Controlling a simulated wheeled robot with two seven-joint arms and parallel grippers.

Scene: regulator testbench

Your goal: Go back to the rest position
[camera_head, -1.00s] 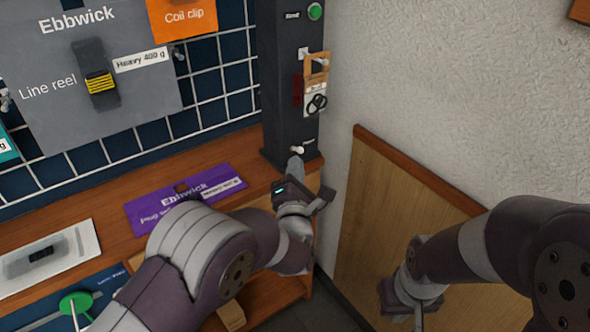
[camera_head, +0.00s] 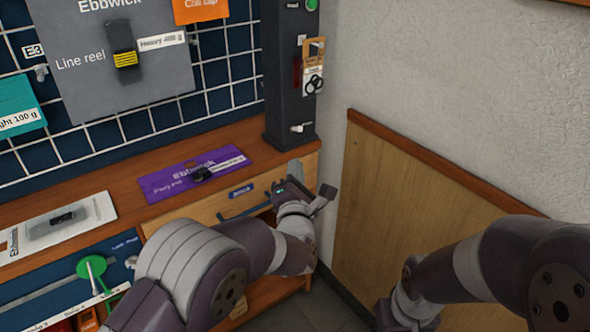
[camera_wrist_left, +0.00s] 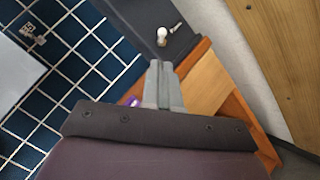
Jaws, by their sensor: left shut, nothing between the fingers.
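My left gripper (camera_head: 297,172) is shut and empty, held in front of the bench near the base of the dark grey post (camera_head: 290,75). In the left wrist view its fingers (camera_wrist_left: 158,75) are together, pointing at the post's foot, where a white knob (camera_wrist_left: 161,36) shows. My right arm comes in from the right in the head view. Its gripper (camera_head: 395,318) is cut off at the bottom edge, and its fingers do not show.
The wooden bench (camera_head: 225,142) carries a purple Ebbwick card (camera_head: 180,178) and a white-backed pack (camera_head: 85,215). A drawer front with a blue handle sits below. A grid wall holds a grey Line reel panel (camera_head: 80,85). A wood panel (camera_head: 390,200) lines the right wall.

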